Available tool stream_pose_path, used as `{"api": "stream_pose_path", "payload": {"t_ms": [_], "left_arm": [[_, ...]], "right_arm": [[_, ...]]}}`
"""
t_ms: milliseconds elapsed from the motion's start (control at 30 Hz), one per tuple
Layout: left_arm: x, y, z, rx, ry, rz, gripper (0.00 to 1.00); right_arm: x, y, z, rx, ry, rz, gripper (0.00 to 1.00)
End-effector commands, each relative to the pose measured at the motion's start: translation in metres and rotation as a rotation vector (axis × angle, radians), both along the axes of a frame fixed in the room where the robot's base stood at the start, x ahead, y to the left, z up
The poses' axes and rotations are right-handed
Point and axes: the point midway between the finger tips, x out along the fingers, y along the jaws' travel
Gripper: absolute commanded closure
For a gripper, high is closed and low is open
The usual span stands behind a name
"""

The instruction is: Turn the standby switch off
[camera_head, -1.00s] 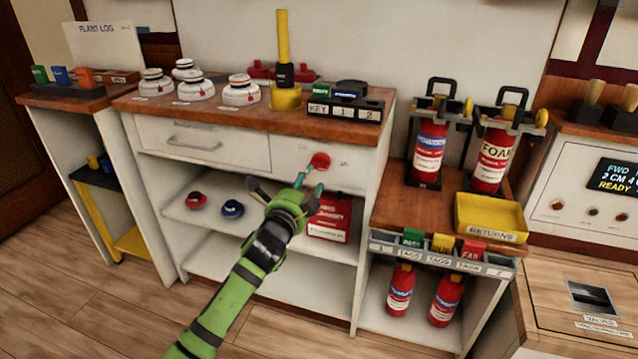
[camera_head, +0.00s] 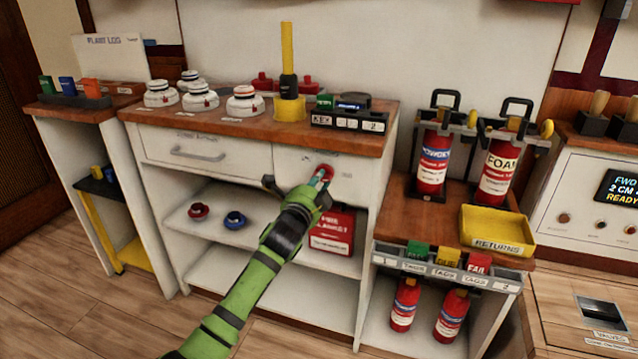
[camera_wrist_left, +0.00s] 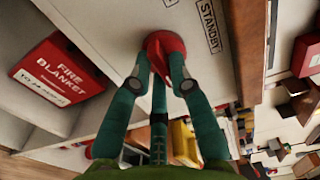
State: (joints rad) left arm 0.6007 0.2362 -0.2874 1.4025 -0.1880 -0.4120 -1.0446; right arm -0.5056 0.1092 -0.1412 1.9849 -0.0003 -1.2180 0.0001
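The red standby switch (camera_head: 324,171) is a round knob on the front of the right-hand drawer panel. In the left wrist view the red knob (camera_wrist_left: 165,44) sits beside a printed STANDBY label (camera_wrist_left: 208,22). My right gripper is in neither view.
A red fire blanket box (camera_head: 332,232) stands on the shelf just below the hand. The wooden counter (camera_head: 225,124) above holds white detectors and a key holder (camera_head: 348,122). A yellow returns tray (camera_head: 497,229) and extinguishers are to the right.

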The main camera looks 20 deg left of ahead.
Motion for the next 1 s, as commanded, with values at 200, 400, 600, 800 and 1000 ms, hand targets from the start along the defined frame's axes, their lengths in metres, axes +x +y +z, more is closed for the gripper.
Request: {"api": "stream_pose_path", "payload": {"t_ms": [200, 400, 600, 800, 1000], "left_arm": [[0.0, 0.0, 0.0, -0.009, 0.0, 0.0, 1.0], [0.0, 0.0, 0.001, -0.069, 0.003, 0.0, 1.0], [0.0, -0.001, 0.003, -0.204, 0.008, 0.0, 1.0], [0.0, -0.002, 0.003, -0.387, 0.015, 0.001, 1.0], [0.0, -0.002, 0.004, -0.578, 0.022, 0.001, 1.0]], "right_arm": [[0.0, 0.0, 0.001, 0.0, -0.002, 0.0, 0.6], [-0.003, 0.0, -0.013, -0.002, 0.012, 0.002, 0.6], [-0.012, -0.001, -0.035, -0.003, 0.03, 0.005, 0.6], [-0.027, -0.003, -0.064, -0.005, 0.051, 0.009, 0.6], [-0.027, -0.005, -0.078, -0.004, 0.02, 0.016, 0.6]]}}
